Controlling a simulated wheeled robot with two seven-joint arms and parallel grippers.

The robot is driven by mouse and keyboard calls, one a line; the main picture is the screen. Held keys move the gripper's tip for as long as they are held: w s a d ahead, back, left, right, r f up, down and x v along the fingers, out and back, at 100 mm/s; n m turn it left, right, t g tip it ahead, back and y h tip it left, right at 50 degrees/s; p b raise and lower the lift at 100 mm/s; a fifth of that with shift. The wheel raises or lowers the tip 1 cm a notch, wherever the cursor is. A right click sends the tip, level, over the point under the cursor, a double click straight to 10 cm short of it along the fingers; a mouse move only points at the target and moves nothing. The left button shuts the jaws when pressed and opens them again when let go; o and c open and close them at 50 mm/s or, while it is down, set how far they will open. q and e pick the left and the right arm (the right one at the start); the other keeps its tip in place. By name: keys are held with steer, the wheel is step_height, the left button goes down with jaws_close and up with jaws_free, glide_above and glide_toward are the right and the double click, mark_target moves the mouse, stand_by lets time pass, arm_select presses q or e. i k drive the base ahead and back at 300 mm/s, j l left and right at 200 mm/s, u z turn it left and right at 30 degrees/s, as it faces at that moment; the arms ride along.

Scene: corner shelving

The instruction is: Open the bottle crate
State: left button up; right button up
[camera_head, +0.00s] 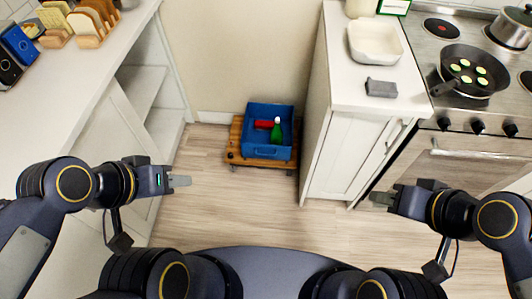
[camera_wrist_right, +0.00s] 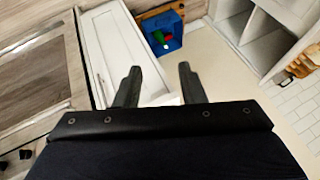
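A blue bottle crate (camera_head: 268,153) sits on a wooden base (camera_head: 236,138) on the floor against the back wall. Its top looks open. A green bottle (camera_head: 276,132) and a red item (camera_head: 264,124) show inside. The crate also appears at the top of the right wrist view (camera_wrist_right: 172,45). My left gripper (camera_head: 182,181) is in front and to the left of the crate, apart from it. Its finger gap cannot be made out. My right gripper (camera_head: 381,198) is in front and to the right, apart from the crate. Its fingers are spread and empty in the right wrist view (camera_wrist_right: 160,76).
A white counter (camera_head: 100,70) with open shelves lines the left. A white cabinet (camera_head: 345,155) and a stove (camera_head: 480,110) with a pan (camera_head: 455,83) stand at the right. A baking dish (camera_head: 375,50) and a grey block (camera_head: 381,88) rest on the cabinet top. The floor between is clear.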

mark_target(268, 134)
steer(key=i+j+u, duration=0.1)
steer(key=u, duration=0.25)
steer(key=i+u, duration=0.5)
steer(key=u, duration=0.2)
steer(key=j, duration=0.05)
